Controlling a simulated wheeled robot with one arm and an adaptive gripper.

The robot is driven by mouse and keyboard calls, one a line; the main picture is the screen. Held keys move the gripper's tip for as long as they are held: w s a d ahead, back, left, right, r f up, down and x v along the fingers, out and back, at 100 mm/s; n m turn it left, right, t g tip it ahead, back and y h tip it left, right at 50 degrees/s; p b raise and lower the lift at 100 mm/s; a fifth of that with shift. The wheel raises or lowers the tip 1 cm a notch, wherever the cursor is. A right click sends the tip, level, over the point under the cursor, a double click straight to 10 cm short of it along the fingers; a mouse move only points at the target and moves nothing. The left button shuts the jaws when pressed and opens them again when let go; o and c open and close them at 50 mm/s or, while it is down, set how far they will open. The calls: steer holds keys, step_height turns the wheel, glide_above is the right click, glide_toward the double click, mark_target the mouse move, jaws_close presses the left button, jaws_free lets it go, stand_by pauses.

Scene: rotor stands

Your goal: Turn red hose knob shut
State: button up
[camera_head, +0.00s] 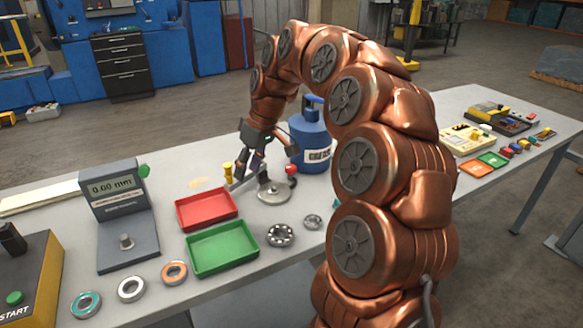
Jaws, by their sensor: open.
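A small red knob (291,169) shows at the front of the blue grease canister (311,142), just above and right of a round grey metal base (275,191). Its hose and exact turn position are too small to tell. My gripper (246,176) hangs down left of the canister, its fingers apart and empty. It is left of the red knob and apart from it, near a yellow-topped post (227,171). My copper arm arches over from the right and covers the area right of the canister.
A red tray (207,210) and a green tray (222,249) lie in front of my gripper. Several bearing rings lie along the front edge. A gauge reading 0.00 mm (119,215) stands at left. Boxes and small coloured parts (487,160) are at far right.

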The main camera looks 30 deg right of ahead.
steer(key=w+d+f+t, duration=0.1)
steer(key=w+d+f, duration=0.2)
steer(key=w+d, duration=0.55)
steer(key=t+h+b, duration=0.1)
steer(key=b, duration=0.1)
glide_toward(291, 166)
steer(key=shift+m, duration=0.3)
steer(key=shift+p+x, duration=1.1)
steer(key=shift+x, duration=3.35)
steer(key=shift+a, duration=0.15)
steer(key=shift+s, duration=0.1)
steer(key=c, duration=0.9)
